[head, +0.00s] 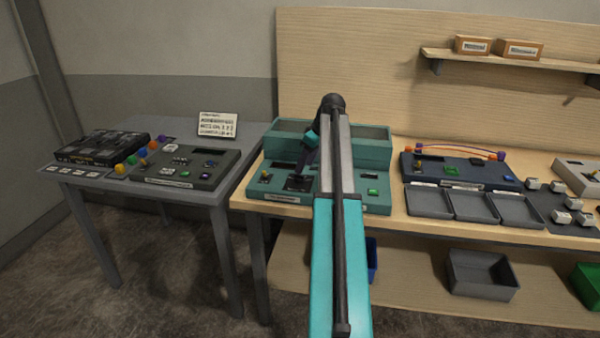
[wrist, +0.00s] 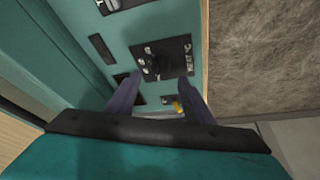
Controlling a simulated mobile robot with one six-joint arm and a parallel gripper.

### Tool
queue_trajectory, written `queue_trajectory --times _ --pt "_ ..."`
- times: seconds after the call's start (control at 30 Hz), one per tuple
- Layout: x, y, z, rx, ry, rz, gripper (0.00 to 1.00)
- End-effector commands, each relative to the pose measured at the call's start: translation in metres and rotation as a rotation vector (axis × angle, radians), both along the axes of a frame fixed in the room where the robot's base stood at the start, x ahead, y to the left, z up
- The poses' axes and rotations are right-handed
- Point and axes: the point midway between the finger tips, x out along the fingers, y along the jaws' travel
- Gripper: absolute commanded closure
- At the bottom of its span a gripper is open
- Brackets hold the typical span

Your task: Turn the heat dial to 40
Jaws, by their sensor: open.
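The teal console (head: 377,157) stands on the wooden bench in the head view, partly hidden by my arm. The heat dial (wrist: 154,65) is a dark knob on a black square plate with white markings in the wrist view; its pointer and exact setting are too small to read. My gripper (wrist: 160,79) is open, its two dark fingers spread just short of the dial plate, with nothing between them. I cannot tell how high they are above the panel. In the head view my gripper (head: 302,170) is over the console's left part, by the dial's black plate (head: 298,184).
A yellow-tipped switch (wrist: 178,106) is close to the right finger. A green button (head: 373,192) is at the console's right. A grey table (head: 200,191) with a dark console (head: 210,178) stands left; a blue console (head: 460,172) and grey trays (head: 475,205) stand right.

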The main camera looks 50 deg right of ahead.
Motion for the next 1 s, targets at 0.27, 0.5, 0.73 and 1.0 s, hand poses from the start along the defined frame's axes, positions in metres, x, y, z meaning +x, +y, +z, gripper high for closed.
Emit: queue_trajectory --times 0.27,0.5,0.73,1.0 --pt "0.012 0.002 -0.03 0.001 0.001 -0.001 0.53" --pt "0.017 0.002 -0.043 0.0 0.001 -0.001 0.53" --pt "0.017 0.002 -0.045 -0.001 0.0 -0.001 0.53" --pt "0.017 0.002 -0.044 0.0 0.0 -0.002 0.83"
